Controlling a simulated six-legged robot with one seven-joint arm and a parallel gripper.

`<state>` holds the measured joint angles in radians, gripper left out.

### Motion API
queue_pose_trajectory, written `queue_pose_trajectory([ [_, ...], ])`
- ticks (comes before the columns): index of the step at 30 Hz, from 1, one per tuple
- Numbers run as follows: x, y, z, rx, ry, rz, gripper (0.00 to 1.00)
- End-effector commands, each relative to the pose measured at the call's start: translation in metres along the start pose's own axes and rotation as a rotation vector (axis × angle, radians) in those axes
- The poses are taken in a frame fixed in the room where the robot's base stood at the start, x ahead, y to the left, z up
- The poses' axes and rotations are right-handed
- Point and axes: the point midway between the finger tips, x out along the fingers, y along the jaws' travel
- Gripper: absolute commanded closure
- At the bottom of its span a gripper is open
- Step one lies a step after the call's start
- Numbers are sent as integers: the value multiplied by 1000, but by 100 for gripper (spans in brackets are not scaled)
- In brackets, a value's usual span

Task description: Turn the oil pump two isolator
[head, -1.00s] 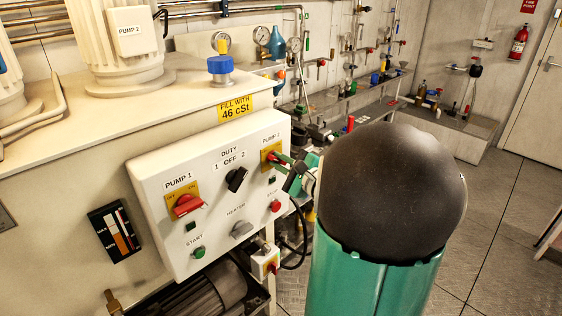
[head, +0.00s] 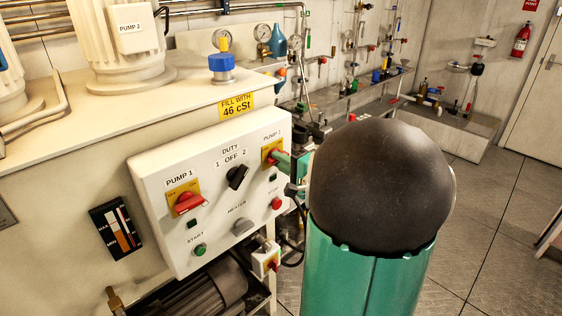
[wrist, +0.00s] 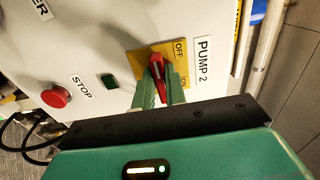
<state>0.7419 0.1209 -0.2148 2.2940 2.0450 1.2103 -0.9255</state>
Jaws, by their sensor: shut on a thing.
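The pump 2 isolator is a red rotary handle on a yellow plate, at the right edge of the white control panel (head: 212,218) in the head view. In the wrist view the red handle (wrist: 157,69) sits on its yellow plate (wrist: 142,56) beside the "PUMP 2" label, with OFF and ON marks partly visible. My gripper (wrist: 160,88) has its two green fingers on either side of the handle, shut on it. In the head view my arm's black dome and green link stand right of the panel, and the fingers are small there.
The pump 1 isolator (head: 186,203), the black duty switch (head: 237,177), the grey heater switch (head: 243,226) and the red stop button (wrist: 55,96) share the panel. A small switch box (head: 266,258) hangs below it. Open floor lies to the right.

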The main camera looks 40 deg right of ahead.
Motion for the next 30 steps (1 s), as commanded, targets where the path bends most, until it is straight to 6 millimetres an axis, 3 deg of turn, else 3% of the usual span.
queue_pose_trajectory([
  [13,-1,1,0,-12,2,2,100],
  [14,-1,1,0,-12,2,2,85],
  [17,-1,1,0,-12,1,2,66],
  [26,-1,0,0,-11,1,1,65],
  [30,-12,0,-1,-12,3,0,65],
])
